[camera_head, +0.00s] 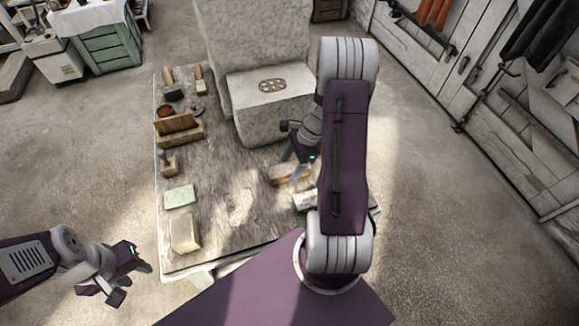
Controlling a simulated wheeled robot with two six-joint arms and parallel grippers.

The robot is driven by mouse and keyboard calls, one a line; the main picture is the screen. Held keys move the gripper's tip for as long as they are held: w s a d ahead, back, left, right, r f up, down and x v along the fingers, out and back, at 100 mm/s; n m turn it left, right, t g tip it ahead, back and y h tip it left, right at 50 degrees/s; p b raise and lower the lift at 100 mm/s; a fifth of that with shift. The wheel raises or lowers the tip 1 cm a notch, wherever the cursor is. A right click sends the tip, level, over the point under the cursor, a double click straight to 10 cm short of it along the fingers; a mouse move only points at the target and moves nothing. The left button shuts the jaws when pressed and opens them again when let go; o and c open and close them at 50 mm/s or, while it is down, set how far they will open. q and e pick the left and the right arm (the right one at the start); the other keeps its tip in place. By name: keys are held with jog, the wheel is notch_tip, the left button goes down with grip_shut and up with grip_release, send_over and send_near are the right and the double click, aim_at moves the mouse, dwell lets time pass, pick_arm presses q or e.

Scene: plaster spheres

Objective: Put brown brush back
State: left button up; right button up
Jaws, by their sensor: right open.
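A light brown block-like thing (281,174), perhaps the brown brush, lies on the worktable right of its middle, partly hidden by my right gripper. My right gripper (296,170) is open, fingers pointing down over or beside it; I cannot tell whether they touch. Two brushes or similar handled tools lie at the table's far left: one dark (172,87), one with a tan handle (200,82). A smaller handled tool (168,162) lies by the left edge. My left gripper (134,284) is open and empty, off the table's near left corner.
A stone block (272,107) with an oval inset stands at the back. A pale item (306,201) is partly behind my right arm.

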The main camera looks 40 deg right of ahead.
jog(key=p+v, duration=0.3)
jog(key=v, duration=0.8)
jog(key=s+a+r+n+h, duration=0.1)
jog(key=s+a+n+h, duration=0.1)
jog(key=a+n, duration=0.7)
jog(key=s+a+r+n+h, duration=0.2)
jog(key=s+a+n, duration=0.2)
jog(key=a+n, duration=0.4)
jog(key=n, duration=0.4)
jog(key=shift+s+a, duration=0.35)
notch_tip(320, 180, up, 14)
jog(key=p, duration=1.4)
jog(key=shift+c, duration=0.4)
